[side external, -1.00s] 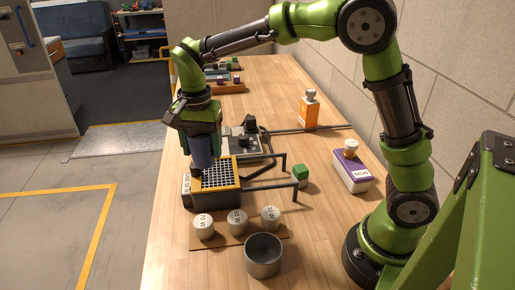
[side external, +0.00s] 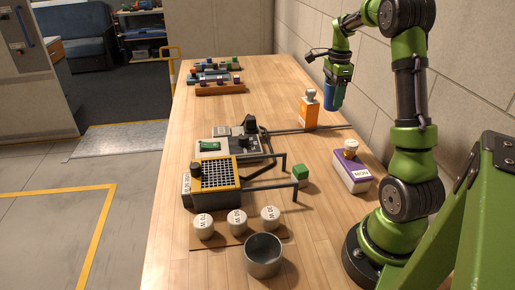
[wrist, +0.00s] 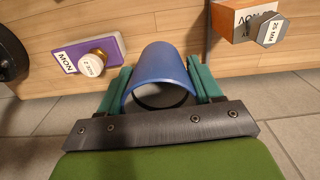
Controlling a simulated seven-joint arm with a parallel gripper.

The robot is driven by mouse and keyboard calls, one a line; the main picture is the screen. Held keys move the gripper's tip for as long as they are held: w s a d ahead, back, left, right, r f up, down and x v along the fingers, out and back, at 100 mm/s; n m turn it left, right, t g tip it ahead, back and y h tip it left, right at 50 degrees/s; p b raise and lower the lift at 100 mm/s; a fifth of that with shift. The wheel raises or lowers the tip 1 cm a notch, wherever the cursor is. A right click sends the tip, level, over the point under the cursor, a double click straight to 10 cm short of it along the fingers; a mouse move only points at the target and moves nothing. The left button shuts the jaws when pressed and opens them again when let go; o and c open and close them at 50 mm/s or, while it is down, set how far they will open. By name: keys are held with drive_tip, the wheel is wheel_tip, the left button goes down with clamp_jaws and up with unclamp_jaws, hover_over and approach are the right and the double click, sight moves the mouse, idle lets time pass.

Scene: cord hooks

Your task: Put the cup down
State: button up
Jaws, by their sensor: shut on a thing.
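The blue cup (side external: 329,98) is held in my gripper (side external: 334,95) at the right side of the table, in the air near the table's right edge and the wall. In the wrist view the cup (wrist: 162,75) lies between the two green fingers of my gripper (wrist: 163,88), which are shut on it from both sides. Its dark open end faces the camera. The wrist view shows grey floor tiles beyond the table's edge, around the cup. The cup's far end is hidden.
The wall (side external: 450,100) stands close on the right.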

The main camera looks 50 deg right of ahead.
drive_tip(key=shift+s+d+f+m, duration=0.3)
drive_tip(key=shift+s+d+f, duration=0.3)
drive_tip(key=shift+s+d, duration=0.15)
drive_tip(key=shift+a+f, duration=0.1)
drive_tip(key=shift+f, duration=6.85)
drive_tip(key=o, duration=1)
drive_tip(key=shift+f, duration=0.1)
drive_tip(key=shift+o, duration=0.2)
